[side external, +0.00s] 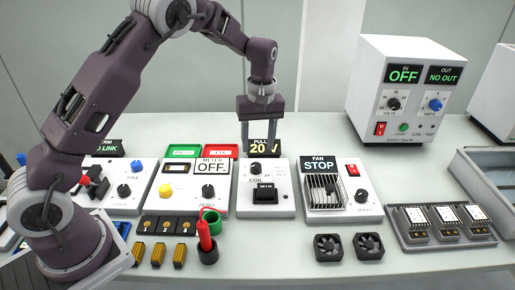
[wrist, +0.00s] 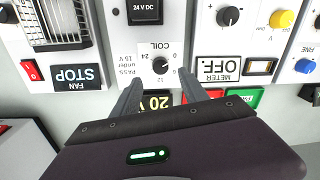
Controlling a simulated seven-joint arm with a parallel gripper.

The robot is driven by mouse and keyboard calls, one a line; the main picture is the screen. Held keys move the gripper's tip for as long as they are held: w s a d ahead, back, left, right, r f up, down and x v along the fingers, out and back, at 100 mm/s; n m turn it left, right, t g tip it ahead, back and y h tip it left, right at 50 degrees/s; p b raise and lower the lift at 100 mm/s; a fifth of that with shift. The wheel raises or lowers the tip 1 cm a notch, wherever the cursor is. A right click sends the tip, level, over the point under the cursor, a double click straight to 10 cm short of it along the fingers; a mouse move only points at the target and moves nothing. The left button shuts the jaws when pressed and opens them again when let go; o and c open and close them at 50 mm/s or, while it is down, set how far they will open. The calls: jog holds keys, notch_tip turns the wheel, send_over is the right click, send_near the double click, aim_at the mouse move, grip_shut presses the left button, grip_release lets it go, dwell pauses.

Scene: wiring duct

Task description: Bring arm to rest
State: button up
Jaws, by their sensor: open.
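My gripper (side external: 262,132) hangs pointing down above the back of the coil unit (side external: 281,200), near the dark sign reading "PULL 20 V" (side external: 261,148). Its two fingers are apart with nothing between them. In the wrist view the fingers of my gripper (wrist: 172,92) reach over the back edge of the coil unit (wrist: 158,48), on either side of the yellow-lettered sign (wrist: 157,101). I cannot tell whether a finger touches the sign. The arm is bent, with its elbow high.
The meter box (side external: 182,196) reads OFF, and the fan box (side external: 356,197) reads STOP. A power supply (side external: 405,75) stands back right. Green (side external: 183,151) and red (side external: 220,151) trays lie behind the meter.

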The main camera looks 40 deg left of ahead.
jog(key=shift+r, duration=0.1)
jog(key=s+d+r+m+t+h, duration=0.1)
jog(key=s+r+m, duration=0.1)
jog(key=s+r, duration=0.5)
jog(key=s+d+r+m+t, duration=0.25)
jog(key=s+r, duration=0.25)
jog(key=r, duration=0.4)
jog(key=s+d+m+t, duration=0.1)
jog(key=s+m, duration=0.6)
jog(key=s, duration=1.2)
jog(key=shift+s+r+t+y, duration=0.3)
jog(key=shift+s+r+t, duration=0.1)
jog(key=shift+t, duration=0.35)
